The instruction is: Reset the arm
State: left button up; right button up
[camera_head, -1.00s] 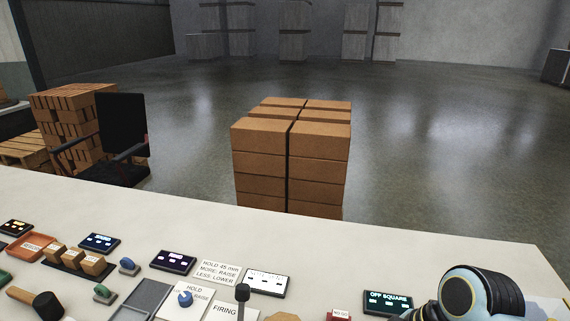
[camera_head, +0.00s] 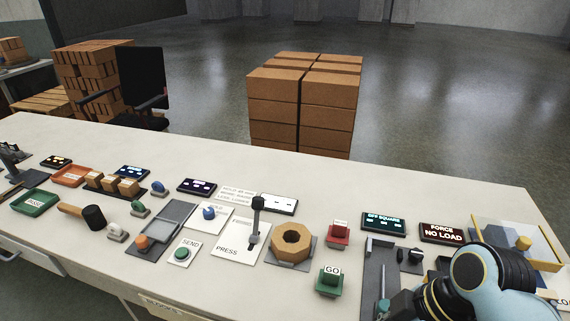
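My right arm (camera_head: 480,283) comes in at the lower right, pale blue with black ringed joints. It is bent over the table's front right part and hides some of the equipment there. I cannot make out the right gripper's fingers. My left arm and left gripper are not in view. No object is seen held.
The white table (camera_head: 205,155) carries a hammer (camera_head: 82,214), a black lever (camera_head: 257,215), a brown ring-shaped block (camera_head: 291,242), a green GO button (camera_head: 330,278), a FORCE display (camera_head: 443,233) and a clear-walled box (camera_head: 545,238).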

jog(key=s+d+f+m+g+h+b, duration=0.1)
jog(key=s+d+f+b, duration=0.3)
jog(key=f, duration=0.6)
jog(key=s+f+m+g+b, duration=0.1)
jog(key=s+f+b, duration=0.2)
jog(key=s+f, duration=0.5)
jog(key=s+d+f+m+t+h+b, duration=0.1)
jog(key=s+d+f+m+h+b, duration=0.1)
jog(key=s+d+f+m, duration=0.3)
jog(key=s+d+f+m+t+h+b, duration=0.1)
jog(key=s+d+f+m+b, duration=0.3)
jog(key=s+f, duration=0.9)
notch_tip(320, 180, down, 8)
jog(key=d+m+h, duration=0.1)
jog(key=d+m, duration=0.1)
jog(key=m, duration=0.1)
jog(key=shift+s+d+r+m+b, duration=0.15)
jog(key=shift+s+r+m+b, duration=0.1)
jog(key=shift+m+b, duration=0.1)
